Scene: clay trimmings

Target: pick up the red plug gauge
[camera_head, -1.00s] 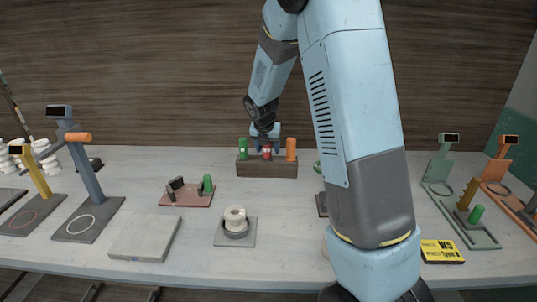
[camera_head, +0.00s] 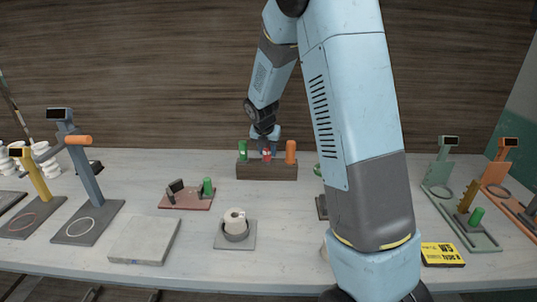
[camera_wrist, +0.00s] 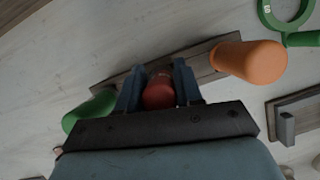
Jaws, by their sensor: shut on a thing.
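The red plug gauge (camera_head: 267,155) stands in the middle of a dark wooden rack (camera_head: 267,171) at the back of the table. A green plug gauge (camera_head: 243,151) is to its left and an orange one (camera_head: 291,152) to its right. My gripper (camera_head: 266,148) has come down on the red gauge from above. In the wrist view the red gauge (camera_wrist: 159,91) lies between my two blue-grey fingers (camera_wrist: 158,86), which are shut on it. Its lower part is hidden. I cannot tell whether it is clear of the rack.
The orange gauge (camera_wrist: 252,61) and green gauge (camera_wrist: 90,110) are close on either side of my fingers. A grey slab (camera_head: 145,239), a stand with a cream roll (camera_head: 235,224) and a reddish block (camera_head: 187,196) are nearer the front. Gauge stands (camera_head: 85,180) line the left.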

